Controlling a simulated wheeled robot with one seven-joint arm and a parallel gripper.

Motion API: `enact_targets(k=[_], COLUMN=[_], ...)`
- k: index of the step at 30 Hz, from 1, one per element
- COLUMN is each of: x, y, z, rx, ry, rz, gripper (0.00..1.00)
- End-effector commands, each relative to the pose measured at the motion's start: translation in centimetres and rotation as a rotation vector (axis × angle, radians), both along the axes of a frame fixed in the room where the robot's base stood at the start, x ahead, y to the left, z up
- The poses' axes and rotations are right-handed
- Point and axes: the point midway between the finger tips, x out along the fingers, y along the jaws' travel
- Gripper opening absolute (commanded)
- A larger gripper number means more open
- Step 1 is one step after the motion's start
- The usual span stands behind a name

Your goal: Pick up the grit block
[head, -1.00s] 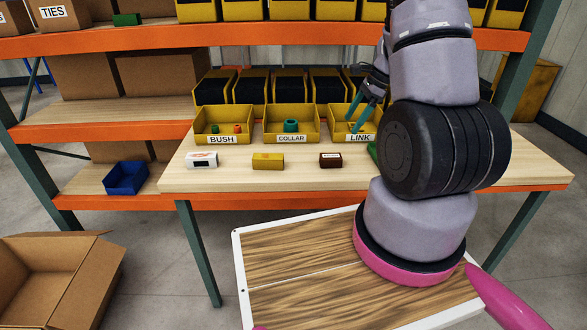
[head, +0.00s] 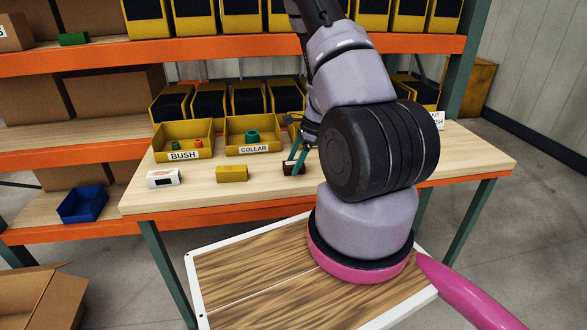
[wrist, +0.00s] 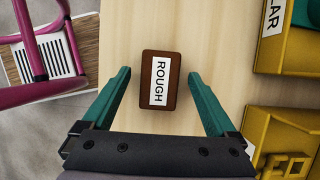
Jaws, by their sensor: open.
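The grit block, a dark brown block with a white label reading ROUGH (wrist: 148,68), lies on the pale wooden table top. In the head view the block (head: 287,170) sits near the table's front edge, partly covered by my gripper (head: 297,158). In the wrist view my gripper (wrist: 159,76) is open, with one teal finger on each side of the block. Gaps show between the block and both fingers. I cannot tell how high the fingertips are above the table.
Yellow BUSH (head: 184,156) and COLLAR (head: 254,150) bins stand behind. In the wrist view, yellow bins (wrist: 284,127) are close to the right finger.

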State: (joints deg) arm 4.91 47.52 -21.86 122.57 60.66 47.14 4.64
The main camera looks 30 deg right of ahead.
Motion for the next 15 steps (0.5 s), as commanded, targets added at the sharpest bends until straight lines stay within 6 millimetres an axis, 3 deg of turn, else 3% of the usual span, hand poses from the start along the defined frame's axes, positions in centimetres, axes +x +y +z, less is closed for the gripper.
enact_targets(k=[10,15], x=[0.09,0.09], y=[0.31,0.3], z=[-0.88,-0.87], rx=[-0.001,-0.001], ry=[-0.001,-0.001], rz=[0.0,0.0], gripper=[0.93,0.28])
